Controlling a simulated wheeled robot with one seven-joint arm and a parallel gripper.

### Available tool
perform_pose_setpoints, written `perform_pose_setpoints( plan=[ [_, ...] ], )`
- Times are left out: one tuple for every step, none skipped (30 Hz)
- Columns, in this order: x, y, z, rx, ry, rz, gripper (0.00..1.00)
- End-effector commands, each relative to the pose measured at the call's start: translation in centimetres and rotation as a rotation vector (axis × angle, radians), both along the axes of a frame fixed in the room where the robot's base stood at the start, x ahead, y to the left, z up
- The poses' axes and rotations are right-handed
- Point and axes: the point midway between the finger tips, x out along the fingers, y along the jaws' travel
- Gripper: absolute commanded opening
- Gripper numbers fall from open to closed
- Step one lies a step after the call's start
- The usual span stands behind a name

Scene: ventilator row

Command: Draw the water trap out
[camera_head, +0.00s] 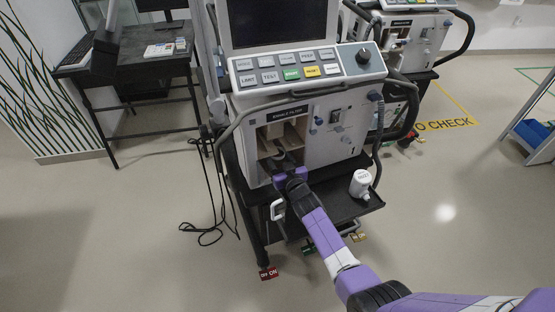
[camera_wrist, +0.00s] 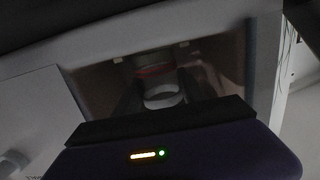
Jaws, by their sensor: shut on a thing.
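The ventilator (camera_head: 335,122) stands in the middle of the head view, with an open recess (camera_head: 268,138) in its front under a dark label. My gripper (camera_head: 284,160) reaches into the lower part of this recess. In the wrist view the water trap (camera_wrist: 163,94) shows inside the recess as a pale round cup with a reddish band above it. My dark fingers stand on both sides of it, shut on it. In the head view the trap is mostly hidden by my gripper and the recess wall.
A white lidded container (camera_head: 361,184) stands on the dark shelf (camera_head: 335,205) right of my arm. A curved handrail runs around the ventilator front. Loose black cables (camera_head: 208,235) hang at the left. A second ventilator (camera_head: 418,40) stands behind right.

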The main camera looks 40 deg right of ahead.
Motion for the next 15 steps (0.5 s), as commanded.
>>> perform_pose_setpoints(
  plan=[
    [0.00,0.00,0.02,0.000,0.000,0.000,0.08],
    [0.01,0.01,0.03,0.000,0.000,0.000,0.08],
    [0.00,0.01,0.06,0.000,0.000,0.000,0.08],
    [0.00,0.00,0.09,0.000,0.000,0.000,0.08],
    [0.01,0.00,0.14,0.000,0.000,0.000,0.08],
    [0.01,0.00,0.22,0.000,0.000,0.000,0.08],
    [0.00,0.00,0.29,0.000,0.000,0.000,0.08],
    [0.00,0.00,0.37,0.000,0.000,0.000,0.08],
    [0.00,0.00,0.47,0.000,0.000,0.000,0.08],
    [0.00,0.00,0.56,0.000,0.000,0.000,0.08],
    [-0.01,-0.01,0.64,0.000,0.000,0.000,0.08],
    [0.00,-0.01,0.76,0.000,0.000,0.000,0.08],
    [0.00,0.00,0.84,0.000,0.000,0.000,0.08],
    [-0.01,-0.01,0.91,0.000,0.000,0.000,0.08],
    [-0.01,-0.01,0.98,0.000,0.000,0.000,0.08]
  ],
)
